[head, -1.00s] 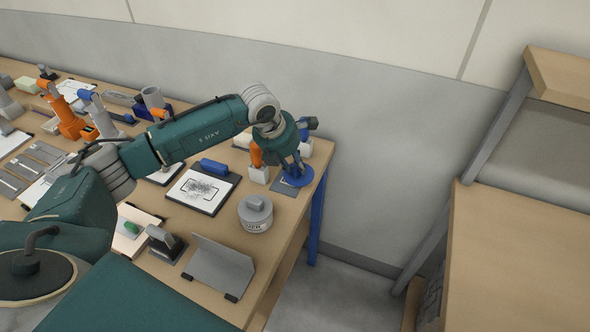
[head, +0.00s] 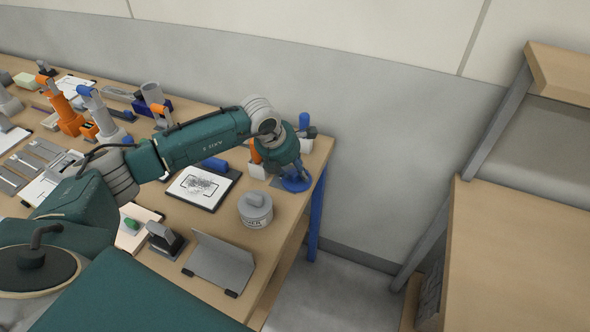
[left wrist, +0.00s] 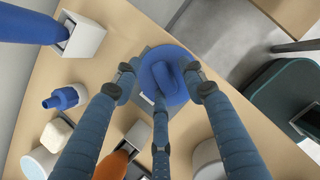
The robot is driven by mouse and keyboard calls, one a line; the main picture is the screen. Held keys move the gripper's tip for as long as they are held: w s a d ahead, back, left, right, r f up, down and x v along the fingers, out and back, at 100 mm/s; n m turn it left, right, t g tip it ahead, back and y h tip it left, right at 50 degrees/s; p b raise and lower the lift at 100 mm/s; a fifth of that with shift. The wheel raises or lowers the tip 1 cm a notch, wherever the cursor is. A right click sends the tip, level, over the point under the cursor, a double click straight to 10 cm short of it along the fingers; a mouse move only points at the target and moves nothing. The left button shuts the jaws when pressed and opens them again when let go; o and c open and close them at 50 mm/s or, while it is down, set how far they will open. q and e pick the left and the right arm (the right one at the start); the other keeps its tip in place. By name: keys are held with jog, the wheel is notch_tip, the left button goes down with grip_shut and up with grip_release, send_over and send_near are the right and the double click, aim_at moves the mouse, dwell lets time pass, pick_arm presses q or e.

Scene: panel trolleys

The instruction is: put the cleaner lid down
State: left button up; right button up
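The cleaner lid, a blue disc with a raised grip, lies low at the table's far right corner in the head view (head: 297,184). In the left wrist view the blue lid (left wrist: 156,66) is over a grey mat (left wrist: 143,87). My left gripper (head: 289,172) is directly above it, fingers pointing down. In the left wrist view its fingertips (left wrist: 162,80) are spread around the lid's grip, with gaps visible at the sides. The lid's underside contact is hidden. My right gripper is not in view.
A grey lidded jar (head: 256,211), a clipboard with a drawing (head: 204,188) and a grey angled stand (head: 219,263) share the wooden table (head: 228,222). A white holder with a blue item (left wrist: 84,36) is close by. Another wooden surface (head: 515,250) stands right, across a floor gap.

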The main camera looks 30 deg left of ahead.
pick_arm(q)
jog(key=shift+f, duration=0.1)
jog(key=shift+r+p, duration=0.45)
jog(key=shift+p, duration=0.05)
jog(key=shift+s+a+r+b, duration=0.1)
jog(key=shift+r+b, duration=0.2)
jog(key=b+v, duration=0.3)
jog(key=v, duration=0.8)
jog(key=shift+r, duration=0.2)
jog(key=shift+s, duration=0.1)
